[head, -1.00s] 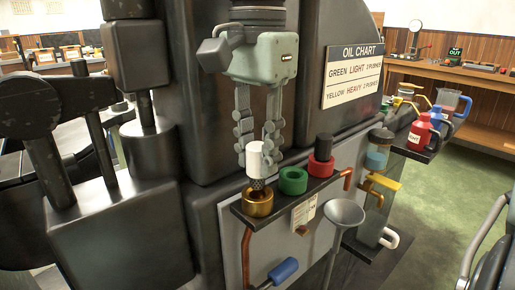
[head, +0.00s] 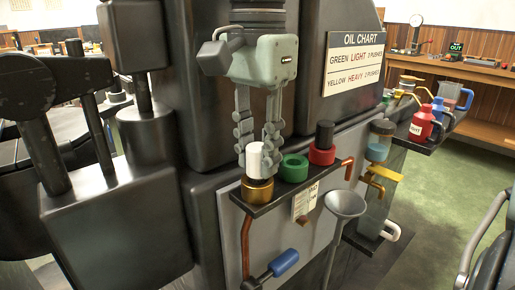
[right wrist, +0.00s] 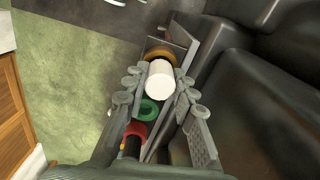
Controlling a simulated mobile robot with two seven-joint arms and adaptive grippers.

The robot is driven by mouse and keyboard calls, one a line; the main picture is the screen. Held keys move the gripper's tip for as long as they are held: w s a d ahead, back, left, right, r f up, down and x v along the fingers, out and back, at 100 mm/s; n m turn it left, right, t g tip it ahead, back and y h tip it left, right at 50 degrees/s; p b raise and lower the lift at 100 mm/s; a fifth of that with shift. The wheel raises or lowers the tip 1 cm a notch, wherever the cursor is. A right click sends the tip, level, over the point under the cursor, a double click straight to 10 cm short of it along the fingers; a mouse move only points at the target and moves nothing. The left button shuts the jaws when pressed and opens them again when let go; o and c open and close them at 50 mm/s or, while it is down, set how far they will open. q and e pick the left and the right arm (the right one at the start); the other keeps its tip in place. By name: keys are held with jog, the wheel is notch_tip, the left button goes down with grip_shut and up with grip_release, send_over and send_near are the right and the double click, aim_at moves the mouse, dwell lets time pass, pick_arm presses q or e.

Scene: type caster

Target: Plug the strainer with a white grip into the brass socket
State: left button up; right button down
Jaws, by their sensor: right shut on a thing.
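The strainer's white grip (head: 254,160) stands upright at the brass socket (head: 257,193). Its dark mesh is hidden, and the bottom of the grip is right at the socket's rim. My right gripper (head: 256,150) comes down from above and is shut on the white grip, one finger on each side. In the right wrist view, the white grip (right wrist: 160,82) sits between the fingertips, with part of the brass socket (right wrist: 158,54) showing behind it. My left gripper is in neither current view.
A green ring socket (head: 293,168) and a red one (head: 322,154) holding a black-topped piece share the dark shelf with the brass socket. A grey funnel (head: 345,204) and blue-handled lever (head: 285,263) are below. Red and blue cans (head: 422,124) stand on the right shelf.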

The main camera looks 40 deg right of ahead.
aim_at(258, 146)
jog(key=shift+f, duration=0.4)
jog(key=c, duration=1.2)
grip_release()
jog(key=shift+o, duration=0.2)
jog(key=shift+r, duration=0.1)
notch_tip(258, 146, up, 12)
